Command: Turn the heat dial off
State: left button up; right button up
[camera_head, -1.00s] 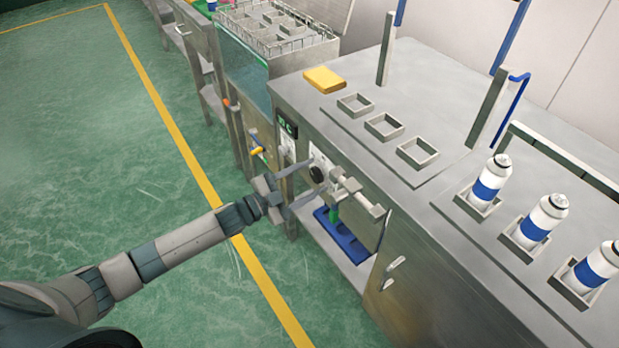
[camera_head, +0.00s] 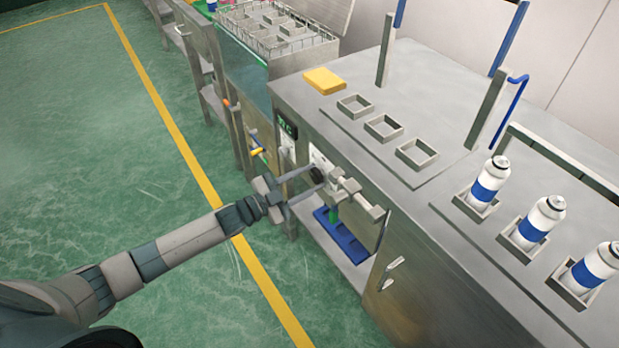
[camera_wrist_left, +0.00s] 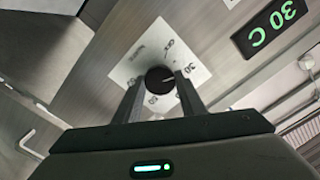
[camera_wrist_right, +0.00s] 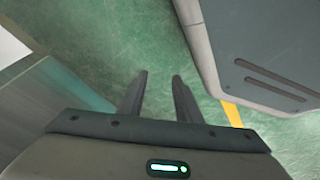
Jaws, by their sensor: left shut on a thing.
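The heat dial (camera_wrist_left: 160,80) is a round black knob on a white plate (camera_wrist_left: 143,48) with printed marks, including a 30 and a 50. A small light line on the knob points roughly toward the 30. The dial also shows on the cabinet front in the head view (camera_head: 317,175). My left gripper (camera_head: 318,179) is shut on the dial, with one finger on each side of it, as the left wrist view (camera_wrist_left: 160,84) shows. My right gripper (camera_wrist_right: 160,76) is open and empty above the green floor. It is out of the head view.
A green display (camera_wrist_left: 270,28) by the dial reads 30 C. Grey fittings (camera_head: 355,193) stick out just right of the dial. A blue tray (camera_head: 343,238) lies on the shelf below. White-and-blue cans (camera_head: 489,183) stand in holders on the cabinet top. Open floor lies left.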

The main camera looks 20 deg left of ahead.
pick_arm(q)
jog(key=shift+n, duration=0.4)
jog(key=shift+r+n+p, duration=0.1)
jog(key=shift+n+p, duration=0.2)
jog(key=n+p, duration=0.1)
jog(key=n, duration=0.2)
jog(key=shift+n, duration=0.3)
jog(key=n, duration=0.2)
jog(key=shift+n+p, duration=0.3)
jog(key=shift+n, duration=1.6)
pick_arm(e)
jog(key=shift+w+a+r+t+y, duration=0.15)
jog(key=shift+w+a+r+t, duration=0.3)
jog(key=shift+w+a, duration=0.3)
jog(key=shift+w+a+r+t+y, duration=0.15)
jog(key=shift+w+a+r+t, duration=0.05)
jog(key=shift+w+a+t, duration=0.45)
pick_arm(q)
jog(key=o, duration=1)
jog(key=shift+o, duration=0.2)
